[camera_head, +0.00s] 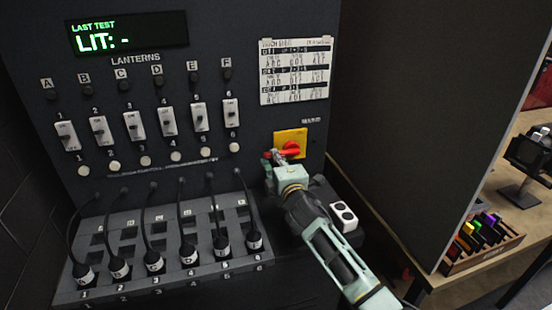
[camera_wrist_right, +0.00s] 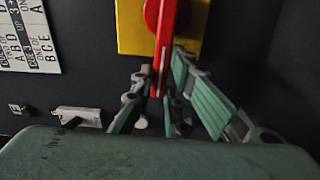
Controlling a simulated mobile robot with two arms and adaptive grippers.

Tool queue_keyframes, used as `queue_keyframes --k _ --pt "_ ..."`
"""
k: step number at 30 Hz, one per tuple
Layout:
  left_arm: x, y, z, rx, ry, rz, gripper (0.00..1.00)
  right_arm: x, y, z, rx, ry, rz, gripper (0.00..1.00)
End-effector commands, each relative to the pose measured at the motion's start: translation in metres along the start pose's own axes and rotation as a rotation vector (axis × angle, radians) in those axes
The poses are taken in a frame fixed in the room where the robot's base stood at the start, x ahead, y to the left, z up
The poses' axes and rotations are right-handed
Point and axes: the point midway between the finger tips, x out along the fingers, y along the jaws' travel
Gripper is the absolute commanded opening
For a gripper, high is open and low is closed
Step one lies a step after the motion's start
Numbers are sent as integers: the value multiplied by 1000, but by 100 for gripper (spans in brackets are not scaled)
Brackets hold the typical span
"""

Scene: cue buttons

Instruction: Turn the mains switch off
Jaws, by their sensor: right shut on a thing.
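The mains switch is a red rotary handle (camera_head: 289,149) on a yellow plate (camera_head: 291,136), at the right of the dark panel under the MAINS label. In the right wrist view the red handle (camera_wrist_right: 164,45) stands about upright in front of the yellow plate (camera_wrist_right: 193,28). My right gripper (camera_head: 276,157) reaches up to it from below right. In the wrist view its fingers (camera_wrist_right: 160,88) are closed around the handle's lower end. The gripper hides part of the handle in the head view. My left gripper is in neither view.
The panel carries a LAST TEST display (camera_head: 128,34) reading "LIT: -", a row of rocker switches (camera_head: 135,125) and a printed card (camera_head: 295,71). Several plugged black cables (camera_head: 187,230) rise from a socket deck at lower left. A white two-button box (camera_head: 343,215) sits beside my right arm.

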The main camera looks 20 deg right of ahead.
Motion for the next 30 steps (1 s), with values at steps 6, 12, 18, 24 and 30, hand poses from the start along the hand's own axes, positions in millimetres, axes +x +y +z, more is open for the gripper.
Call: queue_keyframes --k 6,12,18,24,30 --pt "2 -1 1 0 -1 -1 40 0 -4 0 -51 0 -1 0" --pt "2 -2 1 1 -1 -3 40 0 -5 0 -65 0 -1 0" --pt "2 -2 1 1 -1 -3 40 0 -5 0 -66 0 -1 0" --pt "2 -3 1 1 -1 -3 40 0 -5 0 -66 0 -1 24" --pt "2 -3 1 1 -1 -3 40 0 -4 0 -63 0 -1 33"
